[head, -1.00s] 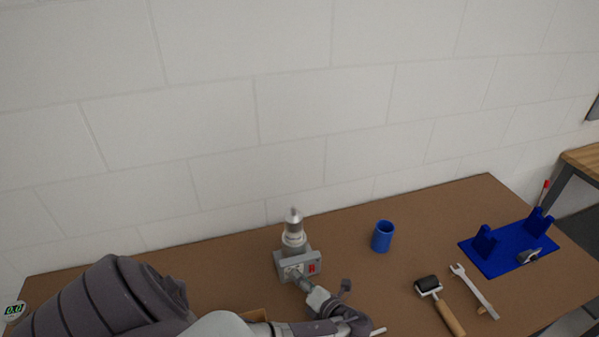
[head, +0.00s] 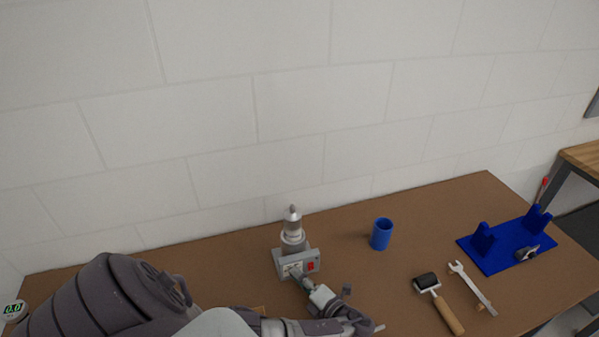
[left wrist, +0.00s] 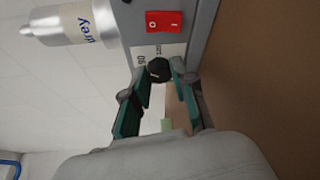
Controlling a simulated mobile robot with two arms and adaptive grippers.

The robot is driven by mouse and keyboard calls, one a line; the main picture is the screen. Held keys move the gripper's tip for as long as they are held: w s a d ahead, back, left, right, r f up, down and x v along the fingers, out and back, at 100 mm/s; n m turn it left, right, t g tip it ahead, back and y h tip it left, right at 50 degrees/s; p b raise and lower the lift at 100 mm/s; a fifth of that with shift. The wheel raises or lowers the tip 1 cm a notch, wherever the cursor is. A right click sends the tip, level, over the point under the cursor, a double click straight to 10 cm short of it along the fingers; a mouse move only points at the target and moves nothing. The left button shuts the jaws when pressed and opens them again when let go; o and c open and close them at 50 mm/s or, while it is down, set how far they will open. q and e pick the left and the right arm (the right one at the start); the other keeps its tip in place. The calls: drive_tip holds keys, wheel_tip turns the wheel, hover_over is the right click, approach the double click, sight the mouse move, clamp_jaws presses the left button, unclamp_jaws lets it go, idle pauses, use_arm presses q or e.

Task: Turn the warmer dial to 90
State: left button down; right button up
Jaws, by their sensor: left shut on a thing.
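The warmer (head: 297,263) is a grey box on the table with a red switch on its front and a silver bottle (head: 293,224) on top. In the left wrist view the warmer's grey front (left wrist: 196,45) shows the red switch (left wrist: 164,22), a white label and a black round dial (left wrist: 158,69). My left gripper (left wrist: 164,76) has its fingertips on either side of the dial and is shut on it. In the head view my left gripper (head: 300,276) reaches the warmer's front. The dial's setting is too small to read. My right gripper is not in view.
A blue cup (head: 381,234) stands right of the warmer. A roller with a wooden handle (head: 447,311) and a wrench (head: 472,287) lie further right. A blue stand (head: 487,258) is at the far right.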

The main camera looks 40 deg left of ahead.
use_arm(q)
drive_tip(key=c, duration=0.9)
unclamp_jaws()
drive_tip(key=shift+c, duration=0.2)
drive_tip(key=shift+d, duration=0.1)
drive_tip(key=d, duration=0.8)
drive_tip(key=s+d+r, duration=0.1)
drive_tip(key=d, duration=0.2)
drive_tip(key=shift+s+d+r, duration=0.1)
drive_tip(key=shift+d, duration=0.3)
